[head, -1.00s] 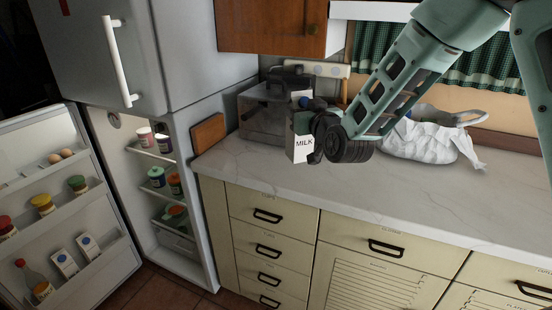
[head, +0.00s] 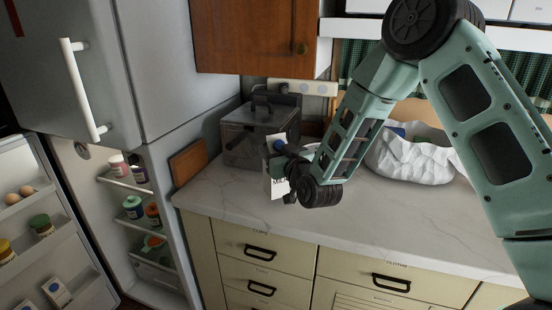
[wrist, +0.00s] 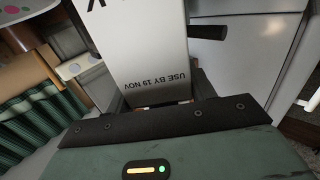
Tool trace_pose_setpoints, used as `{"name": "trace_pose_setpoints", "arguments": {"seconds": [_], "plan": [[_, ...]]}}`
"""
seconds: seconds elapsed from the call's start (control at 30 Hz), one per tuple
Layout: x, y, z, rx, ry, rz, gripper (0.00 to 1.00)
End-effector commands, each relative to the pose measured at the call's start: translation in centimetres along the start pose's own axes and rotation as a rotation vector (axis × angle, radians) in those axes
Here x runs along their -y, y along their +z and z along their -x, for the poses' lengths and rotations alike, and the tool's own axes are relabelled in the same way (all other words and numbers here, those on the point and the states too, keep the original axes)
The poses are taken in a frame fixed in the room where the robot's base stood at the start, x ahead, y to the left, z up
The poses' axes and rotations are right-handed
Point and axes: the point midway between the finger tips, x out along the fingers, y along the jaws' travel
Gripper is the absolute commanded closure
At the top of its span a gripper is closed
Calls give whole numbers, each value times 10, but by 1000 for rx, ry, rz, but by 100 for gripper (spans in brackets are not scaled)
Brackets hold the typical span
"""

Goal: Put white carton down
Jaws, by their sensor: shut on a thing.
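The white milk carton (head: 279,184) is in my gripper (head: 284,166) above the marble counter in the head view. My gripper is shut on it, and the fingers and wrist hide part of the carton. In the wrist view the carton (wrist: 150,50) fills the middle, with "USE BY 19 NOV" printed on its face. The pale counter (head: 340,220) lies below and around the carton. I cannot tell whether the carton's base touches the counter.
The open fridge (head: 165,270) holds jars at left. A wooden board (head: 188,161) leans beside it. The counter's front is clear.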

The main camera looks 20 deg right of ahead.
Motion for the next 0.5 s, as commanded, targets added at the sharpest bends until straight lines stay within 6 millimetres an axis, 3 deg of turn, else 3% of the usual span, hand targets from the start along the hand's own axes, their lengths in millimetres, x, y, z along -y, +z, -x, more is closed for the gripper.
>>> {"name": "trace_pose_setpoints", "arguments": {"seconds": [0.2,0.5], "plan": [[0,23,0,-2,0,0,100],[0,25,0,-4,0,1,100]]}}
